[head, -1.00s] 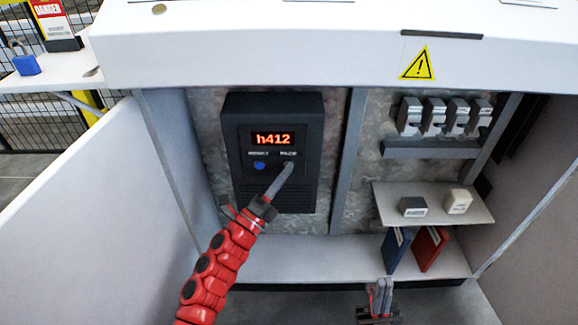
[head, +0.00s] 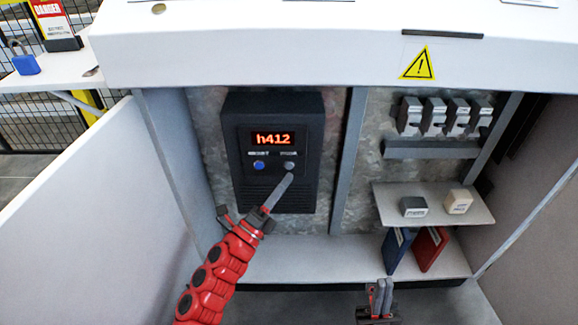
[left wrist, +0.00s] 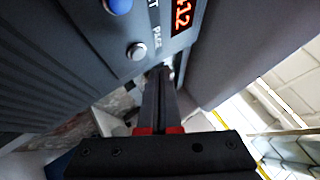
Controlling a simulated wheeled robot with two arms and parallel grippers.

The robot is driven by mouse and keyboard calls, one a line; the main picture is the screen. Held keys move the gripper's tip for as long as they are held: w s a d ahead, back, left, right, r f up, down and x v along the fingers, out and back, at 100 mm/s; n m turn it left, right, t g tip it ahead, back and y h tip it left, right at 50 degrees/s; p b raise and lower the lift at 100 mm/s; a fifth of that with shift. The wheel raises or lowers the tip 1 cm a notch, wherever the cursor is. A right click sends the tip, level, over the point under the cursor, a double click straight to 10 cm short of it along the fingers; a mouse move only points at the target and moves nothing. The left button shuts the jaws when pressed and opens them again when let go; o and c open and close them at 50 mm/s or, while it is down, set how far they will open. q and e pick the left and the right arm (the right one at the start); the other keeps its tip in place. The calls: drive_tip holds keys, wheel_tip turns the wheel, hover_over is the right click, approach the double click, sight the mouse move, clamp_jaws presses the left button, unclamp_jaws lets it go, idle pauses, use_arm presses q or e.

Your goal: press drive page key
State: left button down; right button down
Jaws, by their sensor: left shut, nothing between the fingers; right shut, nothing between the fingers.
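The drive (head: 270,108) is a black box on the cabinet's back panel. Its lit orange display (head: 272,138) reads "h412". Below it sit a blue key (head: 259,165) on the left and the grey round page key (head: 290,165) on the right. In the left wrist view the page key (left wrist: 136,51) is unobstructed, with "PAGE" printed beside it. My left gripper (head: 289,176) is shut and empty, its tips just below the page key and apparently clear of it. My right gripper (head: 383,283) is shut and empty, low in front of the cabinet.
A shelf (head: 430,190) on the right carries two small blocks, with a blue binder (head: 396,248) and a red binder (head: 430,248) below. Several breakers (head: 433,117) are mounted above. The open cabinet door (head: 90,210) stands left, and the cabinet top overhangs.

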use_arm(q)
drive_tip(key=shift+s, duration=1.75)
